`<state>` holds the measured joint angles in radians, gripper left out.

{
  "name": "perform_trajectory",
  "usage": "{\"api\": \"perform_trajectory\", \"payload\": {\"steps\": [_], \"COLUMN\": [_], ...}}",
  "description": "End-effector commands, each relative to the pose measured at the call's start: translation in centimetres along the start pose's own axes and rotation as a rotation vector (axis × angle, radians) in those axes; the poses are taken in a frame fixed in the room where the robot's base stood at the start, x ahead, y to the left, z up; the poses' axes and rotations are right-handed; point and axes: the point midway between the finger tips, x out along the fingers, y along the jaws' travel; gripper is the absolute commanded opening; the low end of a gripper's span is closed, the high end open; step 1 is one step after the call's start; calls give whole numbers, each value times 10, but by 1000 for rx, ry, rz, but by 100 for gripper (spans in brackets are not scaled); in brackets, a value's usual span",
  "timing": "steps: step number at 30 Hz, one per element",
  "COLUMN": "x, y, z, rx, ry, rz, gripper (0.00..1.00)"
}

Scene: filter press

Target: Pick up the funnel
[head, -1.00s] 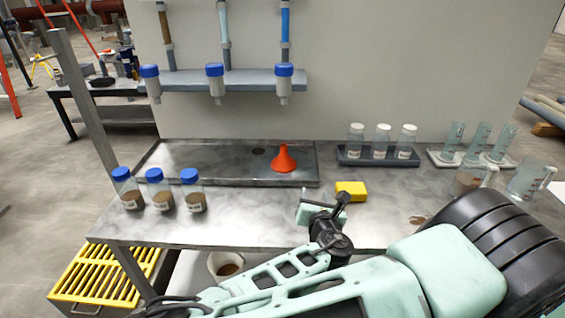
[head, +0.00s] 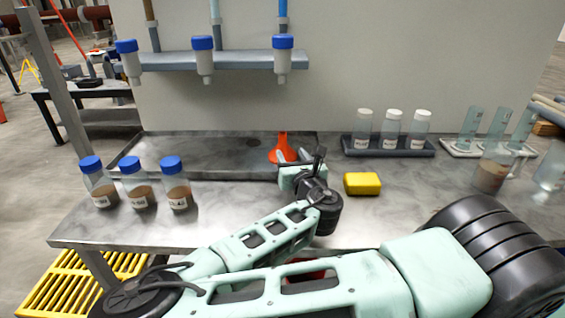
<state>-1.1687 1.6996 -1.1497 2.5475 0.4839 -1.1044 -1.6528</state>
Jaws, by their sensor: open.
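The orange funnel (head: 283,146) stands spout up in the shallow grey tray (head: 200,158) at the back of the steel bench, near the tray's right end. My gripper (head: 304,160) is open, just in front of and slightly to the right of the funnel in the picture. It hides part of the funnel's lower right side. I cannot tell whether the fingers touch the funnel.
Several jars with blue lids (head: 134,190) stand at the left. A rack of white-capped bottles (head: 390,150) and measuring cylinders (head: 490,135) stand at the back right. A shelf (head: 220,60) holds inverted blue-capped bottles above the tray.

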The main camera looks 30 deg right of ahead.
Motion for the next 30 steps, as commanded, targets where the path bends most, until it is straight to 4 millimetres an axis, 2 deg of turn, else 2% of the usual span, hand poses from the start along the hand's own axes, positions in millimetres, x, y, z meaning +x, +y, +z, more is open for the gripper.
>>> {"api": "perform_trajectory", "payload": {"steps": [1, 5, 7, 12, 20, 27, 30], "x": [5, 17, 31, 57, 74, 109, 116], "y": [-1, -2, -2, -1, -3, -5, -5], "z": [-7, -6, 2, 2, 3, 4, 4], "rx": [4, 3, 1, 0, 1, 0, 0], "ry": [-2, -4, -1, -1, -1, -1, -1], "rz": [-2, -4, -2, -2, -2, -1, -1], "gripper": [47, 47, 47, 47, 47, 47, 47]}}
